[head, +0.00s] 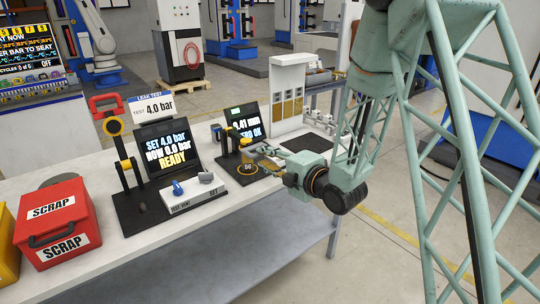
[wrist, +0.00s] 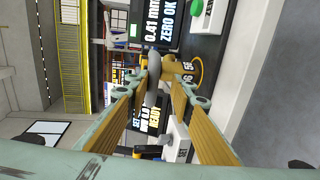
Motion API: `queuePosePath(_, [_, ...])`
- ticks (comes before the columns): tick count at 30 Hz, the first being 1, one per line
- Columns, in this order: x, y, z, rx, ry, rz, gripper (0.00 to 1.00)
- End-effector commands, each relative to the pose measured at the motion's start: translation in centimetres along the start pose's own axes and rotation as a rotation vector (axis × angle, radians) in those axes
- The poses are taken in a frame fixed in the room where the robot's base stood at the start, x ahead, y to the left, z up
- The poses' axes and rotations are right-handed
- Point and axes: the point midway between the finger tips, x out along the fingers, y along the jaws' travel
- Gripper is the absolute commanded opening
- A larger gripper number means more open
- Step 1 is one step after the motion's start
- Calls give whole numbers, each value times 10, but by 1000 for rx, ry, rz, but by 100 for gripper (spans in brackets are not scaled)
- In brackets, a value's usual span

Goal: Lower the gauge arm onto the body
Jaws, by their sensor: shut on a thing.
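The gauge station stands on the bench, with a dark stand (head: 223,145), a yellow gauge arm (head: 234,133) and a screen (head: 243,122) reading "0.41 mm" and "ZERO OK". A dark round piece with a yellow ring and a number (head: 247,169) sits at its base. My gripper (head: 262,154) reaches in from the right beside the gauge. In the wrist view its fingers (wrist: 156,76) are closed on a grey rounded knob (wrist: 152,77). Yellow gauge parts (wrist: 179,71) show just beyond the fingertips. I cannot tell whether the arm touches the body.
A leak-test stand (head: 125,160) with a red handle and a screen (head: 167,147) reading "READY" is to the left, with a white control box (head: 192,196) before it. A red scrap bin (head: 53,222) is at far left. The front of the bench (head: 235,233) is clear.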

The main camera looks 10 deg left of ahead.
Motion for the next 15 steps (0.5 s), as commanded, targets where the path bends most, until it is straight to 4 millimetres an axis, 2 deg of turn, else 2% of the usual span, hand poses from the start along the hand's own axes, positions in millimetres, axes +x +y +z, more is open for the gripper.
queuePosePath(1, [-1, -21, -7, 9, 9, -33, 4])
queuePosePath(12, [-1, -21, -7, 9, 8, -31, 5])
queuePosePath(13, [-1, -21, -7, 9, 8, -31, 24])
queuePosePath(15, [-1, -21, -6, 9, 8, -30, 29])
